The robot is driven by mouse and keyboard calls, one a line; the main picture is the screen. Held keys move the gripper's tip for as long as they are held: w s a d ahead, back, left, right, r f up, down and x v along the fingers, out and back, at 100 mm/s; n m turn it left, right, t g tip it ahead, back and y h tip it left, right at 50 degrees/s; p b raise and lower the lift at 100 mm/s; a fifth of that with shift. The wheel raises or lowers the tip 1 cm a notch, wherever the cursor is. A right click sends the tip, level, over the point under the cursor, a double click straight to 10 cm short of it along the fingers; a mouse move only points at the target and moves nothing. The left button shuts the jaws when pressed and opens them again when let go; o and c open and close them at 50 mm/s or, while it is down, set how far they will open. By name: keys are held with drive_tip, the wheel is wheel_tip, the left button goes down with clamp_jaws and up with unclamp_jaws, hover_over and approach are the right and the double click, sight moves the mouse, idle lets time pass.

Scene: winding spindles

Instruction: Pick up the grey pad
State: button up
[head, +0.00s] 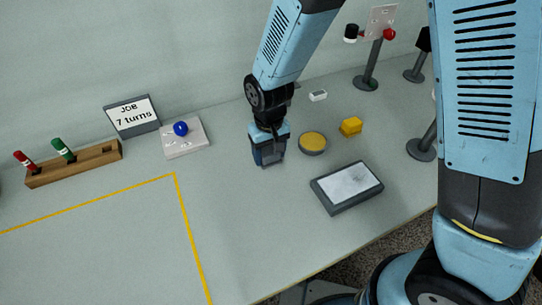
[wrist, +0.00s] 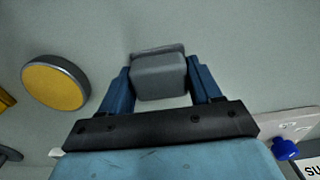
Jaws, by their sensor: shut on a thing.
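The grey pad (wrist: 160,77) is a small grey block with rounded edges, seen between the two blue fingers of my gripper (wrist: 160,85) in the wrist view. The fingers are shut on its sides. In the head view my gripper (head: 268,158) points down at the middle of the table, left of the round yellow-topped disc. The pad is mostly hidden there by the fingers. I cannot tell whether the pad still touches the table.
The yellow-topped disc (head: 312,142) and a yellow block (head: 351,126) stand right of my gripper. A dark-framed tray (head: 346,203) lies nearer. A blue knob (head: 181,128) on a white plate and a wooden rack (head: 73,164) are left. The taped area at front left is clear.

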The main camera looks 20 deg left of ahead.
sight(270, 152)
drive_tip(key=shift+c, duration=1.1)
drive_tip(key=shift+r, duration=0.1)
drive_tip(key=shift+r, duration=0.2)
drive_tip(key=r, duration=0.3)
drive_tip(key=shift+s+d+r, duration=0.15)
drive_tip(key=shift+s, duration=0.05)
drive_tip(key=s+d+r, duration=0.8)
drive_tip(key=s+r, duration=0.1)
drive_tip(key=s, duration=0.1)
drive_tip(key=shift+s+d, duration=0.2)
drive_tip(key=shift+d, duration=0.15)
drive_tip(key=shift+r, duration=0.1)
